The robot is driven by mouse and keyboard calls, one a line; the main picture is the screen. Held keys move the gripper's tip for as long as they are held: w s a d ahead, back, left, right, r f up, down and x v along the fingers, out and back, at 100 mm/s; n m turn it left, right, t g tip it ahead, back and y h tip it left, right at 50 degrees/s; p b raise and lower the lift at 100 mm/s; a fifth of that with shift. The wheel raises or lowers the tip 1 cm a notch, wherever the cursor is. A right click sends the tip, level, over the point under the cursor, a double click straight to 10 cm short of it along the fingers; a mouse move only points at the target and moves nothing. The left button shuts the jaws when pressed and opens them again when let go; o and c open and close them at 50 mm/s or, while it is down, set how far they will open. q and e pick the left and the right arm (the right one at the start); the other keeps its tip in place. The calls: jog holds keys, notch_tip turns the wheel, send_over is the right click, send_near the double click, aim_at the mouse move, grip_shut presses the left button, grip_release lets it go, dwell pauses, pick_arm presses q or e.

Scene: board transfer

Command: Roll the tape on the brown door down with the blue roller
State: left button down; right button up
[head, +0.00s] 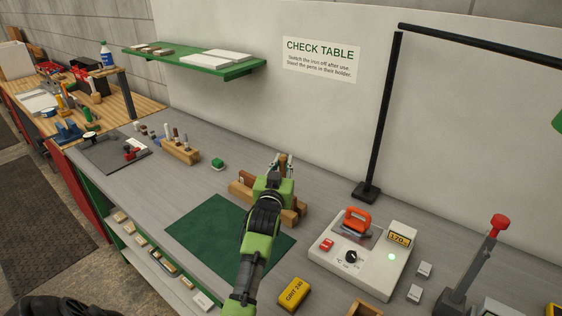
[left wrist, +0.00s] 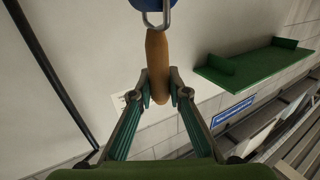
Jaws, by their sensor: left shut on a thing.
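My left gripper (head: 279,168) is shut on the wooden handle of the blue roller. In the left wrist view the handle (left wrist: 158,55) lies between the two fingertips (left wrist: 159,96). A metal fork joins it to the blue roller head (left wrist: 150,4), which is cut by the top edge. In the head view my gripper hides most of the roller and is over or in front of a wooden stand (head: 294,216); whether the roller touches the stand I cannot tell. I cannot make out the brown door or its tape. My right gripper is not in view.
A dark green mat (head: 205,230) lies on the grey bench, left of my arm. A white iron station (head: 375,272) stands to the right, near a black post (head: 383,120). A pen holder (head: 180,153) and a green shelf (head: 215,70) are further left.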

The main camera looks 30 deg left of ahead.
pick_arm(q)
jog(key=shift+a+p, duration=0.75)
jog(key=shift+a, duration=0.05)
dwell(1.9)
notch_tip(320, 180, up, 7)
jog(key=p, duration=0.6)
dwell(0.6)
